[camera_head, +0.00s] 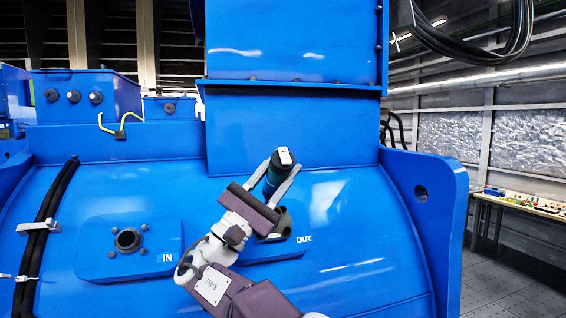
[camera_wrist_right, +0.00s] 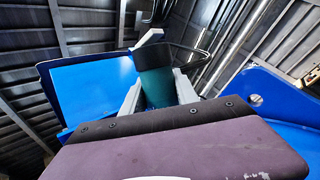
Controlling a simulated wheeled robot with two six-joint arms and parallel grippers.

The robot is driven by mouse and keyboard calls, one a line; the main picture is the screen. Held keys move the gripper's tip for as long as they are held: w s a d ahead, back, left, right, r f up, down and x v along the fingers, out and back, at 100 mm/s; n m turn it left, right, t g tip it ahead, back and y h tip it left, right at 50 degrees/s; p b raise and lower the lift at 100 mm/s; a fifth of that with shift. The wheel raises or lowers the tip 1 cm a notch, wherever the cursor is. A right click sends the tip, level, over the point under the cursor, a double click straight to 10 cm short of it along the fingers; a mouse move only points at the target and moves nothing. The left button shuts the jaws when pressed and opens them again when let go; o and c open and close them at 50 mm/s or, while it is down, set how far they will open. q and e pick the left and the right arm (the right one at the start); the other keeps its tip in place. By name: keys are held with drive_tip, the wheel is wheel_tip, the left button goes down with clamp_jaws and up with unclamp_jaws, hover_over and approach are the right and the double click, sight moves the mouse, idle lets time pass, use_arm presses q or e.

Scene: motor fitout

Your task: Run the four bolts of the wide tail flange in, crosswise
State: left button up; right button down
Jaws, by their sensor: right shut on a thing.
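My right gripper (camera_head: 281,167) is in front of the blue motor housing (camera_head: 345,225), shut on a dark cylindrical tool with a teal body (camera_head: 274,177) and a pale end cap, tilted up to the right. The tool also shows between the two grey fingers in the right wrist view (camera_wrist_right: 156,88). Behind the gripper, a grey flange (camera_head: 284,222) sits on the blue pad marked OUT, partly hidden by my arm; its bolts cannot be made out. A round port (camera_head: 128,240) with several small bolts around it sits on the pad marked IN. My left gripper is not in view.
Black cables (camera_head: 45,225) run down the housing at left. A yellow-green wire (camera_head: 120,125) stands on the upper ledge. A blue end plate (camera_head: 425,205) juts out at right. A workbench (camera_head: 525,205) with small items stands by the right wall, with clear floor before it.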

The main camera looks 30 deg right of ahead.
sight(265, 184)
drive_tip(key=shift+w+a, duration=0.3)
drive_tip(key=shift+a, duration=0.2)
drive_tip(key=shift+w+a, duration=0.3)
drive_tip(key=shift+a, duration=0.2)
drive_tip(key=shift+w+d+f+b, duration=0.35)
drive_tip(key=shift+d+f+b, duration=0.15)
drive_tip(key=shift+d+f, duration=0.15)
drive_tip(key=shift+w+d+f, duration=0.15)
drive_tip(key=shift+w+f, duration=0.05)
drive_tip(key=shift+f, duration=0.05)
drive_tip(key=shift+w+f, duration=0.2)
drive_tip(key=shift+w, duration=0.15)
drive_tip(key=shift+w+a, duration=0.4)
drive_tip(key=shift+s+d, duration=0.25)
drive_tip(key=shift+s, duration=0.1)
drive_tip(key=shift+b, duration=0.3)
drive_tip(key=shift+w+a, duration=0.1)
drive_tip(key=shift+w, duration=0.1)
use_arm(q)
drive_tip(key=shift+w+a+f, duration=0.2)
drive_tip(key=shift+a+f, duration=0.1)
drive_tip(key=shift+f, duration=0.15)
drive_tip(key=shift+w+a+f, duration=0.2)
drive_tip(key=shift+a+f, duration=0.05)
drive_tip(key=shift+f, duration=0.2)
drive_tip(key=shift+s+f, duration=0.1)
use_arm(e)
drive_tip(key=shift+s, duration=0.1)
